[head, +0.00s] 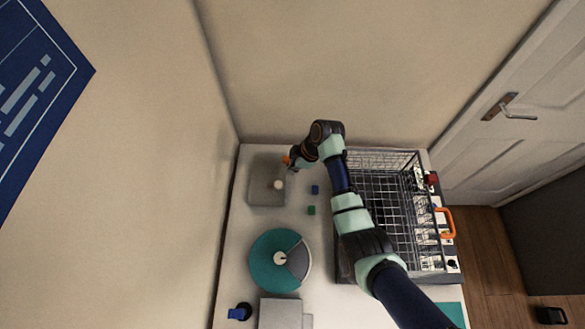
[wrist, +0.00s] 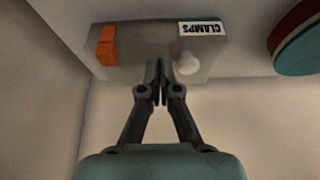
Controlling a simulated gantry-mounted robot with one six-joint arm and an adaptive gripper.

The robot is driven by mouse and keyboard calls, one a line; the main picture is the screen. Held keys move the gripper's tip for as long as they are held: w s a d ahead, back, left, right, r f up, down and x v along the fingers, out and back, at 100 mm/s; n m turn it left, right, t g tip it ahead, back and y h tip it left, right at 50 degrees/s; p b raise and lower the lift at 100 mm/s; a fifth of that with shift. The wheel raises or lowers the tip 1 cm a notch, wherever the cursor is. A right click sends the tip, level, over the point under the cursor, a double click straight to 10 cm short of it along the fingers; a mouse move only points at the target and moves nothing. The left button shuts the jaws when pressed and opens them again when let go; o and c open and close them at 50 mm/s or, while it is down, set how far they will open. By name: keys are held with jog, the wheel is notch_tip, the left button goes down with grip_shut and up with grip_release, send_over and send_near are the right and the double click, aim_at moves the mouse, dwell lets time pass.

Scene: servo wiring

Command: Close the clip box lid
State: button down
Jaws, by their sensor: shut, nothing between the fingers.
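The clip box is a grey box near the back left of the table in the head view (head: 262,198). In the wrist view the box (wrist: 140,45) fills the upper part, with an orange clip (wrist: 106,46), an upside-down "CLAMPS" label (wrist: 200,28) and a pale round knob (wrist: 187,63). The knob also shows in the head view (head: 278,184). I cannot tell how far the lid is open. My gripper (wrist: 157,88) is shut and empty, its fingertips overlapping the box's lower edge in the wrist view; contact is unclear. In the head view it is largely hidden by the wrist.
A wire basket (head: 385,190) stands to the right under my arm. A teal and grey disc (head: 268,262) lies nearer the front. Walls border the table at the left and back.

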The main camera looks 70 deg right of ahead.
notch_tip(320, 180, up, 10)
jog(key=shift+f, duration=0.2)
dwell(0.4)
